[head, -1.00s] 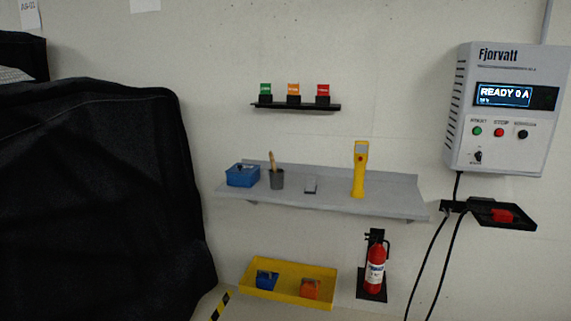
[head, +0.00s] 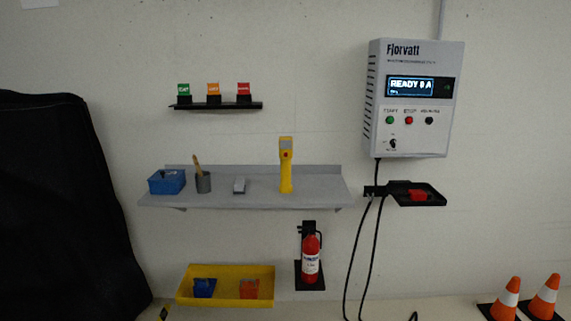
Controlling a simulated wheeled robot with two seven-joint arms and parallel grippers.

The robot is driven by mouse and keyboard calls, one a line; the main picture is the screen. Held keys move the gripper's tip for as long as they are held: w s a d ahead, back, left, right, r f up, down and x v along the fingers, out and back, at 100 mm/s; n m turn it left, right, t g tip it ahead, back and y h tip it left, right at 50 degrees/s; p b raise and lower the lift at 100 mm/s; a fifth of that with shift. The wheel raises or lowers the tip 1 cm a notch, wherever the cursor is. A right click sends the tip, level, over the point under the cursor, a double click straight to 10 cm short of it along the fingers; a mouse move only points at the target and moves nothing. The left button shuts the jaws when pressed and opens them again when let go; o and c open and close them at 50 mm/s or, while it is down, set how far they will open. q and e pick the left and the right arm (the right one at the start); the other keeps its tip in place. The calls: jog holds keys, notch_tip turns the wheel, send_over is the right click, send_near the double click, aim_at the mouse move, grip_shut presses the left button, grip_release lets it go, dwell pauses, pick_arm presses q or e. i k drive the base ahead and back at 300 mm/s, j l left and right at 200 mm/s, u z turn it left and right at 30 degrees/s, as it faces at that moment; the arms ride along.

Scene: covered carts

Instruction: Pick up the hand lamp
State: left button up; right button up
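Neither of my grippers shows in the head view.
Also on the shelf are a blue box (head: 167,182), a grey cup (head: 203,183) with a brush and a small grey block (head: 239,185). Below are a yellow tray (head: 226,272) and a fire extinguisher (head: 311,258). A dark cover (head: 60,210) fills the left; cones (head: 506,298) stand right.

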aim_at(284, 144)
jog(key=i, duration=1.05)
